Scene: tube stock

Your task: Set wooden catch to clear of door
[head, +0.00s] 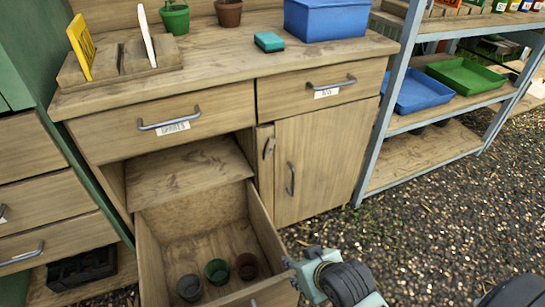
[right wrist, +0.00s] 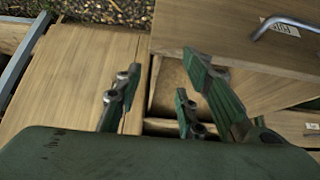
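The wooden catch (head: 268,148) is a small oblong piece on the narrow upright left of the cabinet door (head: 312,165). It stands nearly upright with a slight tilt; I cannot tell whether it overlaps the door's edge. The door looks shut and has a grey vertical handle (head: 291,179). My right gripper (head: 292,266) is low in the head view, beside the right wall of the pulled-out lower drawer (head: 269,236), below the door. In the right wrist view its fingers (right wrist: 165,72) are apart with nothing between them. My left gripper is not in view.
The open lower drawer holds three pots, including a green pot (head: 217,271). Two shut drawers with handles (head: 168,124) are above. A metal-framed shelf (head: 388,115) stands right of the door. Gravel (head: 430,215) in front of the shelf is clear.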

